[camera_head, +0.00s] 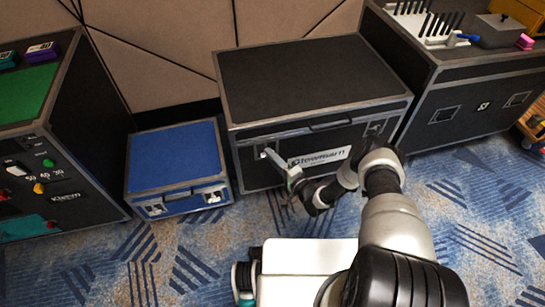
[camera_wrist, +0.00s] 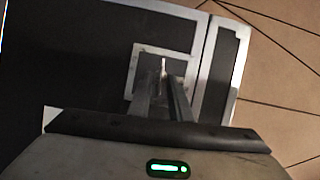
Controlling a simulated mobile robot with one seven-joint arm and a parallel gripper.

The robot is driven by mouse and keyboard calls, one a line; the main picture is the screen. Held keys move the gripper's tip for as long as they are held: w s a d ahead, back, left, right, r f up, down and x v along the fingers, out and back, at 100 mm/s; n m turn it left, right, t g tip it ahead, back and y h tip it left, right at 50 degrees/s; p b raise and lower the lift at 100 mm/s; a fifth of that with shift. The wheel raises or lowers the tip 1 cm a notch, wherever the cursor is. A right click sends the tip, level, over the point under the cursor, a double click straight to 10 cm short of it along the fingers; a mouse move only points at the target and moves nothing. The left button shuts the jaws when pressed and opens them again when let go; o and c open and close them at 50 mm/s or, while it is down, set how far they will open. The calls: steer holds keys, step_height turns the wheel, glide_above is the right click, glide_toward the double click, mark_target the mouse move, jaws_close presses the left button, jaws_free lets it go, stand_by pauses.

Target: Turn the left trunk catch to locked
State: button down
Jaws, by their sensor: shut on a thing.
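The black trunk (camera_head: 310,75) with silver edges stands against the wall in the head view, lid down. Its left catch, on the upper left of the front face, is largely hidden by my gripper (camera_head: 268,154) in that view. In the wrist view my gripper (camera_wrist: 163,88) has its two fingers close together on the small upright metal piece of the left catch (camera_wrist: 163,65), inside a pale square frame (camera_wrist: 165,49). The gripper is shut on this catch. The right catch (camera_head: 375,129) shows partly, next to my arm. I cannot read from these views whether the left catch is locked.
A small blue case (camera_head: 175,155) stands close to the trunk's left. A black case (camera_head: 470,95) with tools on top stands at its right. A dark console (camera_head: 65,130) is at the far left. Patterned carpet (camera_head: 170,255) is free in front.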

steer(key=shift+w+a+m, duration=0.1)
steer(key=shift+m, duration=0.3)
steer(key=c, duration=1.9)
jaws_free()
steer(key=shift+c, duration=0.2)
